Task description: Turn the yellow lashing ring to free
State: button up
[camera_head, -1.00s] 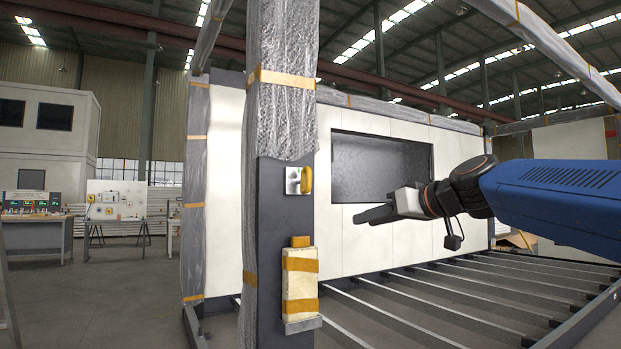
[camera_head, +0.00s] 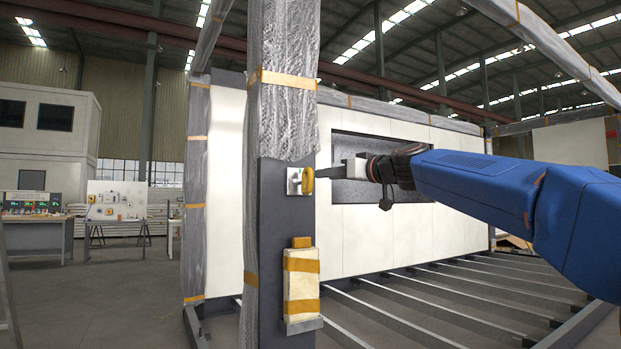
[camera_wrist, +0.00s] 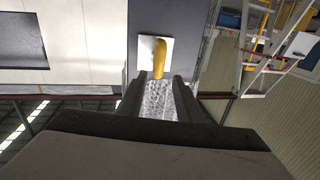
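The yellow lashing ring (camera_head: 308,181) sits on a small pale plate (camera_head: 293,181) on the dark face of the post (camera_head: 272,215). In the head view it stands upright, seen nearly edge-on. My gripper (camera_head: 327,173) is just to the right of the ring, pointing left at it. In the wrist view the ring (camera_wrist: 160,57) lies straight ahead, between the lines of my two fingers (camera_wrist: 158,80). The fingers are apart, with the post's wrapping seen between them. The ring's lower end is at or very near the fingertips; I cannot tell whether they touch it.
A cream block with orange straps (camera_head: 300,285) is fixed low on the post. Plastic wrapping (camera_head: 283,115) covers the post's upper part. A white panel wall with a dark window opening (camera_head: 350,148) stands behind my gripper. Metal floor beams (camera_head: 430,300) run below my arm.

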aim_at(312, 176)
jog(key=x, duration=0.9)
jog(key=shift+f, duration=0.1)
jog(key=shift+c, duration=0.4)
grip_shut()
